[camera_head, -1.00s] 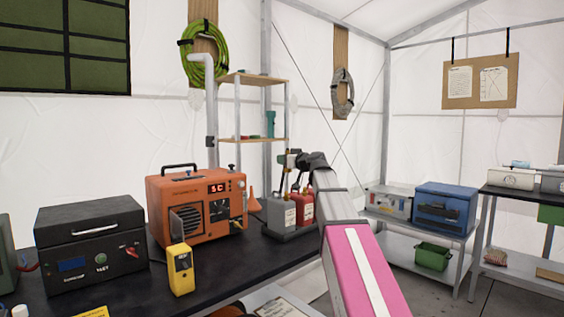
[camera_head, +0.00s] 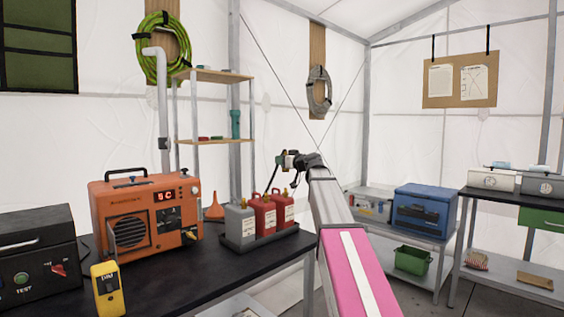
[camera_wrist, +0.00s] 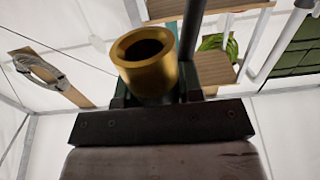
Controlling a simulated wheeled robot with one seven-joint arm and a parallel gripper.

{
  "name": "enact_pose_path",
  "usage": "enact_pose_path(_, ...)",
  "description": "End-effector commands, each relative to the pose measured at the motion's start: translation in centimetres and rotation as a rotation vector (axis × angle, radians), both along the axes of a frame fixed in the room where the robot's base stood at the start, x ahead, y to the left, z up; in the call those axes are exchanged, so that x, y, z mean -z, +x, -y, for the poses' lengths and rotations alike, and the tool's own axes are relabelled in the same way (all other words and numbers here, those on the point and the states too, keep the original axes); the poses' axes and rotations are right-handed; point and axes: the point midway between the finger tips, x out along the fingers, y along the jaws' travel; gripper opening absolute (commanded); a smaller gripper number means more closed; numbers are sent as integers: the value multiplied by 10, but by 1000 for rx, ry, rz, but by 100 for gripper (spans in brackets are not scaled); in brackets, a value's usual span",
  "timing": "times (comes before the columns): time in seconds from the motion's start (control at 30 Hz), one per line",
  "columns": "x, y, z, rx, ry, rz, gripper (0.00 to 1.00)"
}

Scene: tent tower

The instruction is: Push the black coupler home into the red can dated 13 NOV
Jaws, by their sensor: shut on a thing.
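My gripper (camera_head: 291,160) is up in the air, right of and above the cans in the head view. It is shut on a fitting with a brass-coloured open mouth (camera_wrist: 146,62), seen between the jaws in the wrist view. A dark strip (camera_head: 273,176) hangs below the gripper. I cannot tell whether the held fitting is the black coupler. Two red cans, one in the middle (camera_head: 262,216) and one on the right (camera_head: 283,211), stand upright beside a grey can (camera_head: 240,223). Their labels are too small to read, so the 13 NOV can is not identifiable.
The cans stand in a dark tray (camera_head: 262,241) at the black bench's right end. An orange machine (camera_head: 145,222), an orange funnel (camera_head: 214,208) and a yellow meter (camera_head: 107,290) are to the left. A shelf rack (camera_head: 212,140) stands behind. A blue box (camera_head: 424,210) is at right.

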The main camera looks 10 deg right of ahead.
Motion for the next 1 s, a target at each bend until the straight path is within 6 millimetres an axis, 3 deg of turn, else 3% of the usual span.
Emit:
enact_pose_path(0.37,5,0,0,1,1,-1,11)
enact_pose_path(1.0,54,0,0,1,1,-1,11)
